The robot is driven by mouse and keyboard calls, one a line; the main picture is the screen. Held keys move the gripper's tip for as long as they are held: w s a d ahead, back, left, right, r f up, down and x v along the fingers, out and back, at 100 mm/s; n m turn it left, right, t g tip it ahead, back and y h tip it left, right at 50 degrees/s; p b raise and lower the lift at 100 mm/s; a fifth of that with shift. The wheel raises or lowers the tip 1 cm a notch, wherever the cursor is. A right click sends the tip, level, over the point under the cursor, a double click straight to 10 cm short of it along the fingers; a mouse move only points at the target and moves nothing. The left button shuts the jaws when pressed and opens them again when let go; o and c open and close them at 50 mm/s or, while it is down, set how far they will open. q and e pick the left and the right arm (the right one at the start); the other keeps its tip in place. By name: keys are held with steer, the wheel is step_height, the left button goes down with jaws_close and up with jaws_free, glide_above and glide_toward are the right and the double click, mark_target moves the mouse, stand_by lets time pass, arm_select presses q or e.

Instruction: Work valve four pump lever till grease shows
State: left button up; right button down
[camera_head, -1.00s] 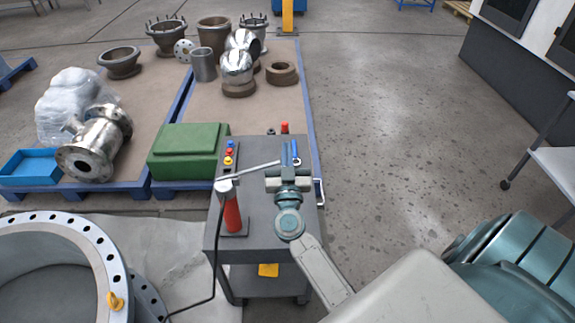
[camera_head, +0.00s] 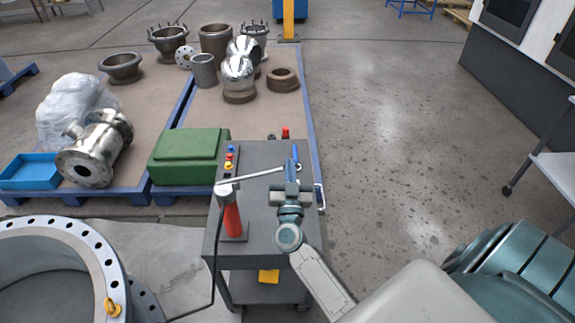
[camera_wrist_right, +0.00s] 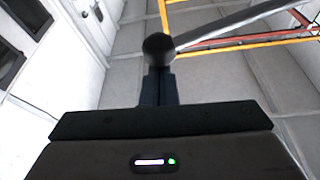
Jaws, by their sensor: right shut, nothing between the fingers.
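The grease pump (camera_head: 232,220) stands upright on the grey cart, with a red barrel and a grey head. Its thin pale pump lever (camera_head: 250,176) slants up to the right from the head. My right gripper (camera_head: 292,170) is shut and empty at the lever's free end. In the right wrist view the lever's dark ball end (camera_wrist_right: 158,47) sits just beyond the shut fingers (camera_wrist_right: 158,85); I cannot tell if they touch. A black hose (camera_head: 215,270) runs from the pump down to the left. No grease is visible. My left gripper is not in view.
The grey cart (camera_head: 262,240) has small coloured caps (camera_head: 230,158) and a blue-handled tool (camera_head: 296,152) on top. A large flanged valve body (camera_head: 60,232) stands at lower left. Pallets with a green case (camera_head: 188,158) lie behind. The floor at right is clear.

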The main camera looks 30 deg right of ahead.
step_height(320, 180, down, 8)
steer(key=s+d+m+g+h+b, duration=0.1)
steer(key=m+g+h+b, duration=0.1)
steer(key=m, duration=0.4)
steer(key=shift+b, duration=0.35)
steer(key=shift+d, duration=0.1)
steer(key=shift+r, duration=0.1)
